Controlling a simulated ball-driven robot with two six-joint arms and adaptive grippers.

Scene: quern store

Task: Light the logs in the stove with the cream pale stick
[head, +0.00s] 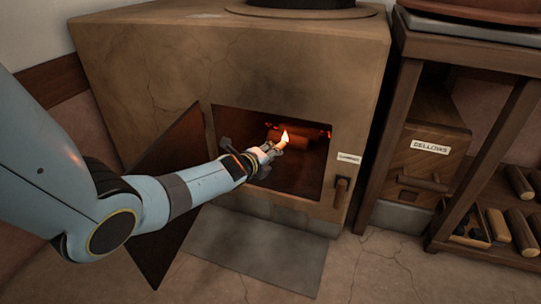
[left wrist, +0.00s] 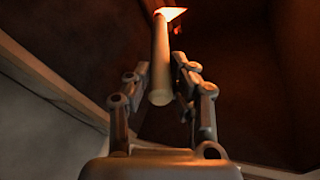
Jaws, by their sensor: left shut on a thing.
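The stove (head: 240,70) is a large brown block with an open front mouth. My left gripper (head: 272,149) is inside the stove mouth. In the left wrist view my left gripper (left wrist: 163,78) is shut on the cream pale stick (left wrist: 160,70), which points away from it. The stick's far end burns, and its flame (head: 285,138) shows in the head view. The logs (head: 308,131) lie in the stove behind the flame, lit orange, partly hidden by the gripper. I cannot tell whether the flame touches them. My right gripper is not in view.
The dark stove door (head: 165,195) stands open on the left, beside my arm. A handle (head: 341,190) is right of the mouth. A wooden box labelled "BELLOWS" (head: 428,148) and a shelf with spare logs (head: 522,232) stand right. A grey floor plate (head: 258,252) lies in front.

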